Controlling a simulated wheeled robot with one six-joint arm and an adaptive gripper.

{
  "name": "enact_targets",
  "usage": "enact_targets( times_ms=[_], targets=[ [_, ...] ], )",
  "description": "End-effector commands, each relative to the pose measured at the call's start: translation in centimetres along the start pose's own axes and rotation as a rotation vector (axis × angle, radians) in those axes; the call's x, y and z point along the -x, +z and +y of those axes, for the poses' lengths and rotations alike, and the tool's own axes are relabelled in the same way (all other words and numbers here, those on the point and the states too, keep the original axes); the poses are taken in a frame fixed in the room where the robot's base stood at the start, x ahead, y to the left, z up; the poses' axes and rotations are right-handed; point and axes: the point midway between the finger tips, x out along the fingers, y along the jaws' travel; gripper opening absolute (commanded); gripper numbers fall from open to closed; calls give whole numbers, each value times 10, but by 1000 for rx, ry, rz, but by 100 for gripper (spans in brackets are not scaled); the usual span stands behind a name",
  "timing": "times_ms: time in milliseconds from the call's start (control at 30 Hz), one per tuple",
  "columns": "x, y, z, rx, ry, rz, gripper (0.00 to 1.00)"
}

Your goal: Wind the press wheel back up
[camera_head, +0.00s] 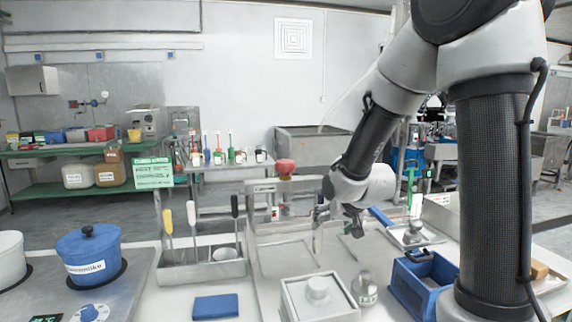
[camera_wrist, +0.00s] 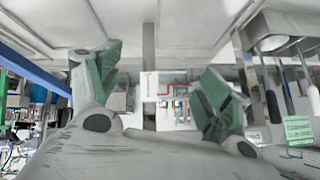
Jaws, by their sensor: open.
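My gripper (camera_head: 353,222) hangs over the right part of the steel counter, below my bent arm. The wrist view shows its two green-padded fingers (camera_wrist: 162,85) spread wide with nothing between them. I cannot clearly make out a press wheel in either view. A red rounded knob (camera_head: 285,167) shows at the back of the counter, to the left of my gripper and apart from it. A thin metal frame (camera_head: 318,240) stands close to the left of my gripper. My arm hides part of what lies behind it.
A white lidded box (camera_head: 320,303), a metal bottle-shaped piece (camera_head: 364,288) and a blue crate (camera_head: 424,285) stand in front. A tool rack (camera_head: 202,270), a blue block (camera_head: 216,307) and a blue pot (camera_head: 88,254) are to the left.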

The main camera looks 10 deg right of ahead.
Motion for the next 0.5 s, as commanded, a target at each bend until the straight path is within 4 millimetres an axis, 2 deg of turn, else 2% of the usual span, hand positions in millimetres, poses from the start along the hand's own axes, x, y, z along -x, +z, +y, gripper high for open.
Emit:
enact_targets(
  times_ms=[67, 167, 333, 500],
  targets=[
    [-11, -20, -17, 109, -64, 118, 78],
    [-10, -52, -46, 230, -163, 292, 78],
    [22, -99, -94, 368, -317, 573, 78],
    [50, -122, -117, 421, -390, 736, 78]
  ],
)
